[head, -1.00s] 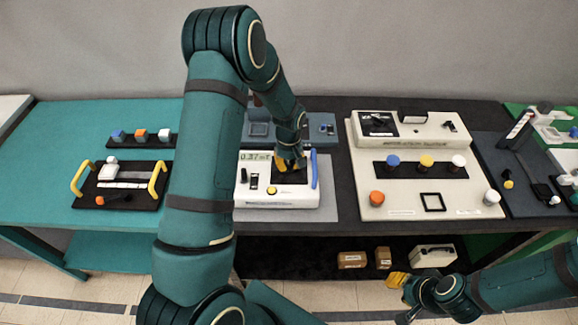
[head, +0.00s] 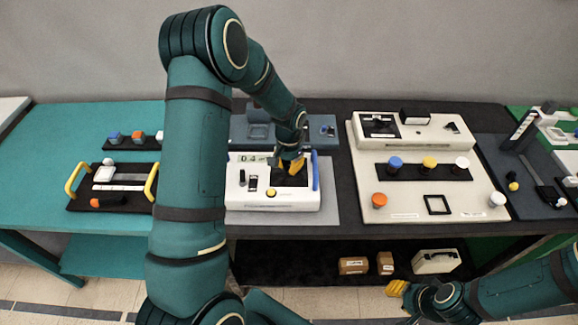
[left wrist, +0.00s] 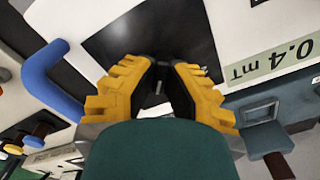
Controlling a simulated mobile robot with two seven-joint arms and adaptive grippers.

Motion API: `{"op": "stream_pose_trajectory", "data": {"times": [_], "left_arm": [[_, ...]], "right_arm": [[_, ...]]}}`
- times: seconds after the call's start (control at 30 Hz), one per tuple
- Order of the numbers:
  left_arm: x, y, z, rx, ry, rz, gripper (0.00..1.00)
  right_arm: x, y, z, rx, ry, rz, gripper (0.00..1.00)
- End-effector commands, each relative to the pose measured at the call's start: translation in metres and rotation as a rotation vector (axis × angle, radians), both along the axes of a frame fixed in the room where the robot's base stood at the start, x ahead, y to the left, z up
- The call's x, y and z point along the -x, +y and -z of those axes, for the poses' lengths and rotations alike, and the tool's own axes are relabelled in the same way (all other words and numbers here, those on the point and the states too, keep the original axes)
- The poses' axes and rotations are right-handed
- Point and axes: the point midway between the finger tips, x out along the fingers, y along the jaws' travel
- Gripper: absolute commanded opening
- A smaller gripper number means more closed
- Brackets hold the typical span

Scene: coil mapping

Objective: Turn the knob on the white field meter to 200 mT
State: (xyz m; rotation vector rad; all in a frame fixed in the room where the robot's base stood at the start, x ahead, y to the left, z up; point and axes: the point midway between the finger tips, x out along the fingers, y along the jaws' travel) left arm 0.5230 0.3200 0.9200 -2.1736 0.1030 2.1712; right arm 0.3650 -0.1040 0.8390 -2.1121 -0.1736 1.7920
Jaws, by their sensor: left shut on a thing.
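The white field meter (head: 297,203) sits on a grey mat on the dark bench. Its green display (head: 252,158) shows about 0.4; in the left wrist view the display (left wrist: 272,65) reads 0.4 mT. A blue handle (head: 316,172) stands on its right side. My left gripper (head: 291,165) reaches down over the meter's dark panel. In the left wrist view its yellow fingers (left wrist: 159,70) are shut on a small dark piece, the knob, mostly hidden between them. My right gripper (head: 397,288) is low at the right, away from the meter; its jaws are too small to judge.
A cream panel (head: 408,208) with coloured knobs stands to the right. A black tray (head: 130,203) with yellow handles lies left on the teal table. A blue-grey device (head: 322,130) stands behind the meter. Boxes (head: 353,265) sit on the shelf below.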

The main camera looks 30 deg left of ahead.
Motion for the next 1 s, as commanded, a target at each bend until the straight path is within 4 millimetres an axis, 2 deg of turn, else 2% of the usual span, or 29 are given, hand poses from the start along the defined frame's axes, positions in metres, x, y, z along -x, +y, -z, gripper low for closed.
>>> {"op": "stream_pose_trajectory", "data": {"times": [0.3,0.87,0.9,0.97,1.0], "left_arm": [[0.002,-0.0005,0.0019,0.001,0.006,0.128,0.0],[0.002,-0.0005,0.0017,0.001,0.006,0.158,0.0],[0.002,-0.0006,0.0017,0.001,0.006,0.158,0.2],[0.0019,-0.0005,0.0016,0.001,0.005,0.158,0.41],[0.0016,-0.0004,0.0015,0.001,0.005,0.158,0.42]], "right_arm": [[-0.0002,0.0001,0.0027,0.001,0.0,0.0,0.35],[-0.0001,0.0003,0.003,0.0,0.0,-0.001,0.35],[-0.0001,0.0003,0.003,0.0,0.0,-0.001,0.35],[-0.0001,0.0003,0.003,0.0,0.0,0.0,0.35],[-0.0001,0.0003,0.003,0.0,0.0,0.0,0.35]]}}
